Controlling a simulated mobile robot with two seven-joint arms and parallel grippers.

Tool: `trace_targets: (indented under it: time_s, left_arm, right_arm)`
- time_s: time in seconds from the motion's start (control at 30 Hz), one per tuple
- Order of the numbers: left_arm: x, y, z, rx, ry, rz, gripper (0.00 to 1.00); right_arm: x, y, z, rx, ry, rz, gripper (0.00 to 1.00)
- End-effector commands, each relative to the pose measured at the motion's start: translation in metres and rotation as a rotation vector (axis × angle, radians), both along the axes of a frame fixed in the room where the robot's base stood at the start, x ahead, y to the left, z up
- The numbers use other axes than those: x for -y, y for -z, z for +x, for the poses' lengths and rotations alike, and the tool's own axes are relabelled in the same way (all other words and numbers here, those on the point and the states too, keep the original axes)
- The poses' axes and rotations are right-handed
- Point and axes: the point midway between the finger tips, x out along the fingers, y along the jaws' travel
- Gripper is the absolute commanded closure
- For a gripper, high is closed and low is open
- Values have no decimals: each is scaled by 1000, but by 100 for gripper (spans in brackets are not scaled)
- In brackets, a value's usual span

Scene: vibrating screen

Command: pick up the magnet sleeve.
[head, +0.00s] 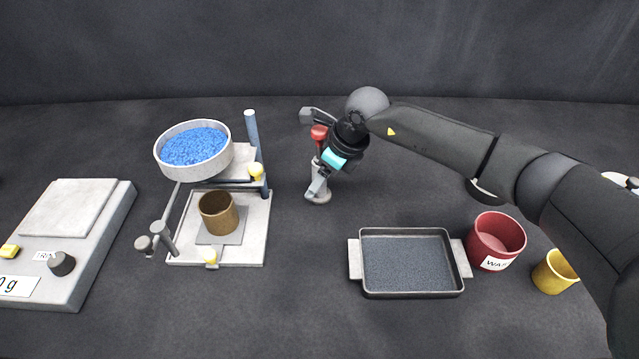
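A slim upright item with a red knob (318,132) on top and a pale grey cylinder (319,192) below stands at the middle of the table; it looks like the magnet sleeve. My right gripper (311,151) reaches it from the right. Its two fingers are spread wide, one near the red knob and one in front of the grey cylinder. The gripper's body hides part of the item, and I cannot tell whether a finger touches it. My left gripper is not in view.
A stand (258,228) with a pan of blue granules (195,147) and a brown cup (218,213) is at left. A scale (75,215) is farther left. A dark tray (358,290), red waste cup (497,241) and yellow cup (554,272) are at right. The front middle is clear.

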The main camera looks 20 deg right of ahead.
Motion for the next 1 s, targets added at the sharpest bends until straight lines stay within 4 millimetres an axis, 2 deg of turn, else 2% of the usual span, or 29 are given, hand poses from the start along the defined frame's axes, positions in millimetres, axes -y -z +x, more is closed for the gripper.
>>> trace_targets:
  time_s: [0.13,0.73,1.0]
  left_arm:
    - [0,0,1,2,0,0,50]
    - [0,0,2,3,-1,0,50]
    - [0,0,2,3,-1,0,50]
  right_arm:
    - [0,0,0,0,0,0,31]
    - [0,-1,0,-1,1,1,98]
    - [0,-1,0,1,1,2,100]
